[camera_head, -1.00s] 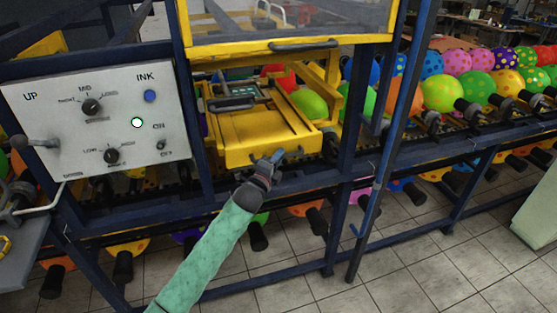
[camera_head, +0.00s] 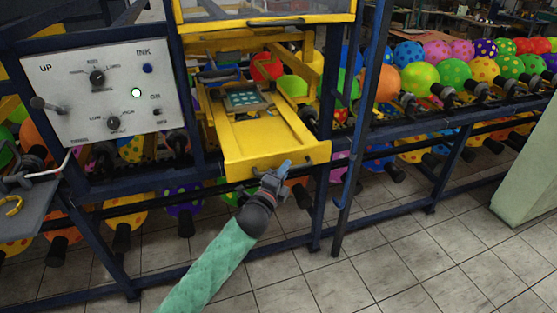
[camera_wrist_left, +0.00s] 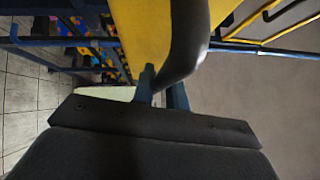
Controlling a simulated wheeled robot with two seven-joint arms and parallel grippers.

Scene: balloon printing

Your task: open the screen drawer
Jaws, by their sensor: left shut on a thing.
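The yellow screen drawer (camera_head: 262,132) sticks out from the blue machine frame, with a teal-grey screen plate (camera_head: 244,99) toward its back. My left gripper (camera_head: 281,173) is at the drawer's front edge, right of its middle. In the left wrist view, my left gripper (camera_wrist_left: 160,88) is shut on a dark curved handle (camera_wrist_left: 184,45) in front of the yellow drawer panel (camera_wrist_left: 138,28). My right gripper is not in view.
A white control panel (camera_head: 98,92) with knobs stands left of the drawer. A blue upright post (camera_head: 359,130) stands to its right. Rows of colored balloons (camera_head: 455,73) fill the conveyor. The tiled floor (camera_head: 415,250) in front is free.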

